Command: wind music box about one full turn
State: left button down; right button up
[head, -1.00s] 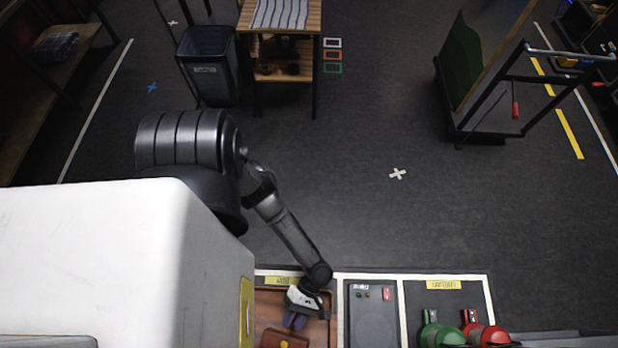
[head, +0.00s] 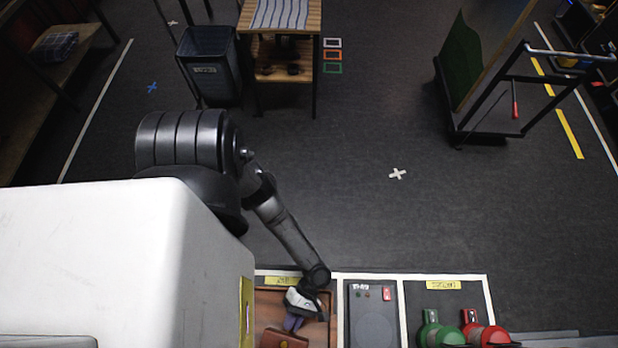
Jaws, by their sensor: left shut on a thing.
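A reddish-brown box (head: 283,339), which looks like the music box, is in the wooden tray (head: 268,300) at the bottom of the head view. The lower frame edge cuts it off. My left gripper (head: 293,323) points down at the box's far right side. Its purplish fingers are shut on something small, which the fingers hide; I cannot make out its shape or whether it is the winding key. My right gripper is not in view.
Right of the tray are a dark panel with a round grille (head: 374,328) and a section with a green device (head: 431,326) and a red device (head: 476,326). A large white block (head: 120,260) fills the lower left. Open floor lies beyond.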

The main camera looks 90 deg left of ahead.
pick_arm(q)
jog(key=shift+s+m+t, duration=0.1)
jog(key=shift+m+t, duration=0.6)
jog(key=shift+m, duration=0.3)
jog(key=shift+s+m+t+h+b, duration=0.1)
jog(key=shift+m+t+h+b, duration=0.3)
jog(key=shift+m+t, duration=0.75)
jog(key=shift+m+g, duration=0.25)
jog(key=c, duration=1.3)
grip_release()
jog(key=shift+a, duration=0.1)
jog(key=b+v, duration=0.1)
jog(key=v, duration=1.2)
jog(key=shift+a+r, duration=0.25)
jog(key=shift+a, duration=0.05)
